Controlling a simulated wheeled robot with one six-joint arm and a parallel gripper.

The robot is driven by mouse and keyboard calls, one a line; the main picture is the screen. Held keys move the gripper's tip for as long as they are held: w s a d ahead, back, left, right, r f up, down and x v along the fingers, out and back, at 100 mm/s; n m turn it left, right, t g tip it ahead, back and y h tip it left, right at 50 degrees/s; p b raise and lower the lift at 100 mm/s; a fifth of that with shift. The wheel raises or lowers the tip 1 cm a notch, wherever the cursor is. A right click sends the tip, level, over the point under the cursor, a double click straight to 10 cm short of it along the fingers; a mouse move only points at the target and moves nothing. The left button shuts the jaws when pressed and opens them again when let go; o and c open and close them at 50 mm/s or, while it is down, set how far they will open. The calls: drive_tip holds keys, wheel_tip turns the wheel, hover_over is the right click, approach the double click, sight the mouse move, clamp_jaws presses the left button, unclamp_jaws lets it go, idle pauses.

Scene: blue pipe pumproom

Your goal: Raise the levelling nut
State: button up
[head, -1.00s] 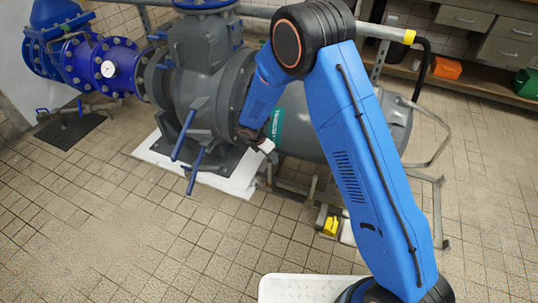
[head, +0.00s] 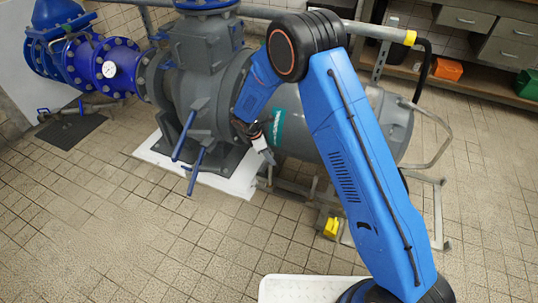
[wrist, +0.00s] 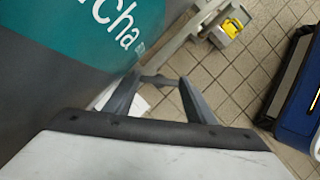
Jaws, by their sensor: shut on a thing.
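My gripper (wrist: 159,79) shows at the middle of the wrist view, its two dark fingers reaching out from the pale gripper body. It is shut on a small grey piece (wrist: 157,80) between the fingertips, which I take to be the levelling nut. Its shape is too small to make out fully. In the head view my gripper (head: 270,159) points down beside the grey motor's lower side, near the pump. The nut cannot be made out there.
The grey motor (head: 305,128) with its teal label (wrist: 120,40) lies close to my gripper. A grey support frame (head: 290,186) runs below. Blue levers (head: 196,168) stick out at the left. Tiled floor at front left is clear.

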drive_tip(key=o, duration=1)
drive_tip(key=shift+o, duration=0.2)
